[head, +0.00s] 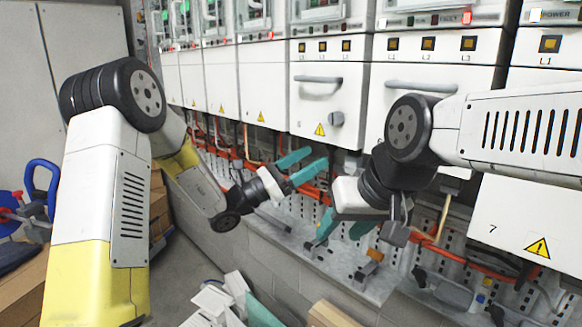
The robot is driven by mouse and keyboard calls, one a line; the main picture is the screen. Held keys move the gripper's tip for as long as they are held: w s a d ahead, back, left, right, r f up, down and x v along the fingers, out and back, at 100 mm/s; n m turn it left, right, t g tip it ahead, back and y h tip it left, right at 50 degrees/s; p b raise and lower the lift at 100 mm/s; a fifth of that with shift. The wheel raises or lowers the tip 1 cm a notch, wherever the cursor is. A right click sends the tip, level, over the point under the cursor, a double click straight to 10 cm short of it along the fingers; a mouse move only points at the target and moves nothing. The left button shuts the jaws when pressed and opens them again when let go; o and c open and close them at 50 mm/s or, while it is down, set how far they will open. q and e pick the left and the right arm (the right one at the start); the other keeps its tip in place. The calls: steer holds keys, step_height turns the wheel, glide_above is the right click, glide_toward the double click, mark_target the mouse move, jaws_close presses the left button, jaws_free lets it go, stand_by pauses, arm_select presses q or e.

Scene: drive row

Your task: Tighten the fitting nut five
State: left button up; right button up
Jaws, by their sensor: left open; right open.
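My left gripper (312,165) has teal fingers spread open and empty, in front of the lower cabinet fronts and the orange cable run. My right gripper (336,238) points downward with its teal fingers apart, in front of the perforated plate below the cabinets. A small brownish fitting (375,254) shows on that plate, just right of my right gripper. I cannot tell which fitting is nut five; any numbers by the fittings are too small to read, and my arms hide part of the row.
A row of grey cabinets (270,85) with lamps and handles lines the wall. Orange cables (325,196) run below them. A white cover marked 7 (520,222) hangs at right. Cardboard boxes (158,205) and blue-handled tools (40,180) stand at left. White and teal items lie on the floor.

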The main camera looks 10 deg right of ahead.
mark_target(332, 146)
arm_select(q)
steer(key=shift+x, duration=2.55)
jaws_close()
steer(key=shift+s+n+t+y, duration=0.1)
steer(key=shift+n+t+y, duration=0.55)
steer(key=shift+t, duration=0.75)
steer(key=shift+s+n+t+y, duration=0.1)
steer(key=shift+n+t+y, duration=0.35)
steer(key=shift+n+t, duration=0.7)
steer(key=shift+d+t, duration=0.1)
steer(key=shift+t, duration=0.35)
